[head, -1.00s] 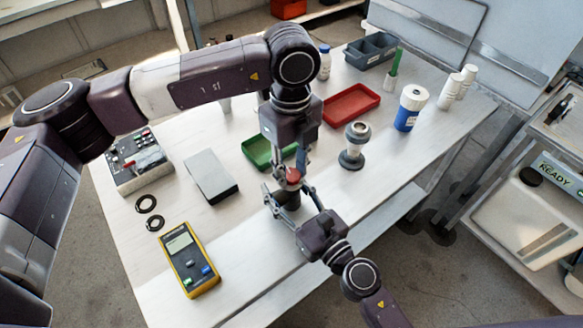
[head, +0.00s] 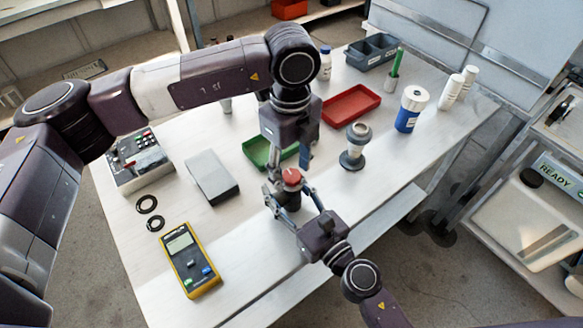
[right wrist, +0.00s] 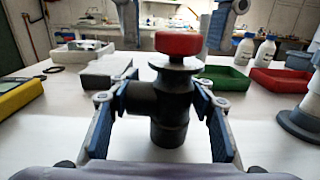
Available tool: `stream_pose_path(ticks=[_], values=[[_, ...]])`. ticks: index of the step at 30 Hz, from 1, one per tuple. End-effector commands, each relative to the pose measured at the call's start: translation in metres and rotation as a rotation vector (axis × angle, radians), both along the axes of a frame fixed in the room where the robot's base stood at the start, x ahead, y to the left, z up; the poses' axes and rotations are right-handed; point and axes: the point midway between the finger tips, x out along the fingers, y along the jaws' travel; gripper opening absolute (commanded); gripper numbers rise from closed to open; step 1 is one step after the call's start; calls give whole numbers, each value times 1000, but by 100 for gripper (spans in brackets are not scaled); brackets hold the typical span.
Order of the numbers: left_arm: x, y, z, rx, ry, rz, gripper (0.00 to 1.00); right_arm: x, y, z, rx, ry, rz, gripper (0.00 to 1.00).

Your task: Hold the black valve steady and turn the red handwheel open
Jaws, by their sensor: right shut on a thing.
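The black valve (right wrist: 170,112) stands upright on the table, with a side port toward the left in the right wrist view. Its red handwheel (head: 291,176) sits on top and also shows in the right wrist view (right wrist: 179,43). My right gripper (head: 293,200) is shut on the valve body, with blue finger pads on either side in the right wrist view (right wrist: 168,130). My left gripper (head: 289,160) points down above the handwheel. Its fingers are spread wide in the right wrist view (right wrist: 177,25), one on each side of the wheel. Contact with the wheel is not visible.
A green tray (head: 256,153) lies just behind the valve, and a grey box (head: 211,177) to its left. A grey flanged fitting (head: 355,147) stands to the right. A yellow meter (head: 189,260) and black rings (head: 147,204) lie at the front left.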

Motion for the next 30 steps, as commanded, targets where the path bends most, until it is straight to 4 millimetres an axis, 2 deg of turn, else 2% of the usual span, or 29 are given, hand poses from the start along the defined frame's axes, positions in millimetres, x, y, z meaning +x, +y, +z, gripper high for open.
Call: stream_pose_path(ticks=[8, 11, 18, 24, 30], values=[[-1, -1, 4, -3, 1, -3, 47, 0, 0, -1, -1, 2, 0, 12], [0, -1, 17, -4, -1, -3, 47, 0, 0, -1, -1, 2, 0, 12], [0, -1, 67, -2, -2, -3, 47, 0, 0, -1, -1, 1, 0, 12], [0, -1, 103, -2, -2, -2, 47, 0, 0, -1, -1, 1, 0, 12], [0, 0, 118, -1, 1, -1, 47, 0, 0, -1, -1, 1, 0, 12]])
